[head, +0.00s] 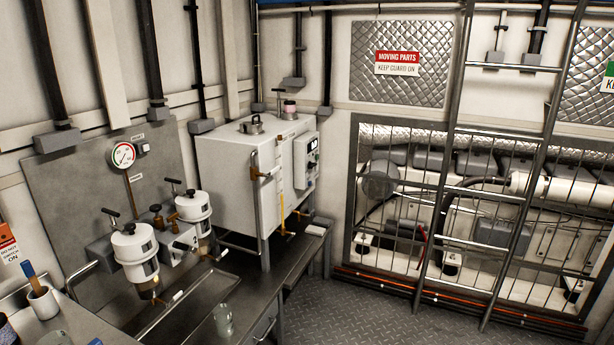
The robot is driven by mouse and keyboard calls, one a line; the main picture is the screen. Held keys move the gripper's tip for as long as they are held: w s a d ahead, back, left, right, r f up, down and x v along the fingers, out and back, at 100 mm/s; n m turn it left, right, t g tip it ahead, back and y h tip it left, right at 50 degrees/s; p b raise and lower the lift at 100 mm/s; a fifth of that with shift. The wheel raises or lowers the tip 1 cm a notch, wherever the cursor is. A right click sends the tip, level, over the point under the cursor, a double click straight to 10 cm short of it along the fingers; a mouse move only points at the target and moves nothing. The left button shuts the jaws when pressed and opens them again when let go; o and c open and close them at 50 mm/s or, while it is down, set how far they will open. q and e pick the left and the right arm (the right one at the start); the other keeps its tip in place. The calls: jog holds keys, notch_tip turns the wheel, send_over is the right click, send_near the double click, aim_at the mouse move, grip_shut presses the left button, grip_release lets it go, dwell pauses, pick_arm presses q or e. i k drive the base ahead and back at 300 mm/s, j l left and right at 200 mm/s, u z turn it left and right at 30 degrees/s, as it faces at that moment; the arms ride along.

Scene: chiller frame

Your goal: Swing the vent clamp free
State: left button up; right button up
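No vent clamp can be picked out with certainty. A white box-shaped tank (238,165) stands on the bench, with a metal cap and handle (252,125) on its lid and a pink-topped fitting with a T-shaped handle (288,108) beside it. Two white canisters stand left of it, a nearer one (135,250) and a farther one (193,210), each with a black T-handle above. Small fittings between them are too small to tell apart. Neither of my grippers is in view.
A round gauge (123,154) sits on the grey back panel. The bench has a sunken tray (190,300) and a glass jar (223,320) near its front. A cup with a brush (42,303) stands at left. A ladder (445,170) fronts the barred machinery guard. The floor (345,312) is clear.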

aim_at(278, 91)
jog(key=i+u, duration=0.1)
jog(key=i, duration=0.55)
jog(key=i+l+u, duration=0.15)
jog(key=i, duration=0.55)
jog(key=i+l, duration=0.35)
jog(key=l+z, duration=0.05)
jog(key=l, duration=0.05)
